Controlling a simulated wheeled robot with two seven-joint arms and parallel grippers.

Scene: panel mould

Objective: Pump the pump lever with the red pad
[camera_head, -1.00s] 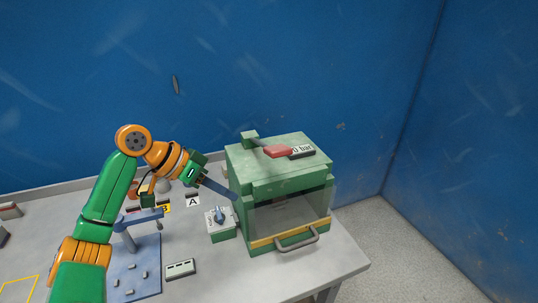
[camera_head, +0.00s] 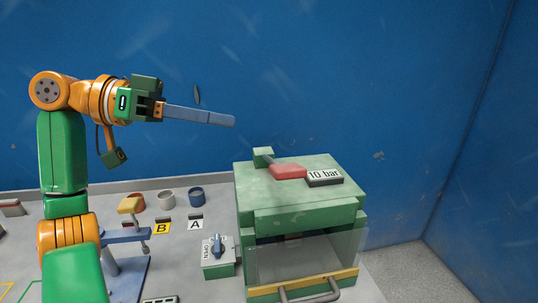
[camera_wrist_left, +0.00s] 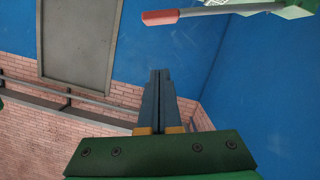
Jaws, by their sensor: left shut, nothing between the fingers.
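The pump lever's red pad (camera_head: 288,171) lies above the top of the green box-shaped machine (camera_head: 300,218), in front of a small green post (camera_head: 263,157). In the left wrist view the red pad (camera_wrist_left: 160,17) shows near the top, on a thin grey bar. My left gripper (camera_head: 234,122) is raised above and left of the pad, its long blue-grey fingers pointing right. It also shows in the left wrist view (camera_wrist_left: 159,72), its fingers shut together with nothing between them and apart from the pad. My right gripper is not in view.
A "10 bar" display (camera_head: 325,178) sits right of the pad. A box with a blue knob (camera_head: 217,246) stands left of the machine. The air above the machine is clear.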

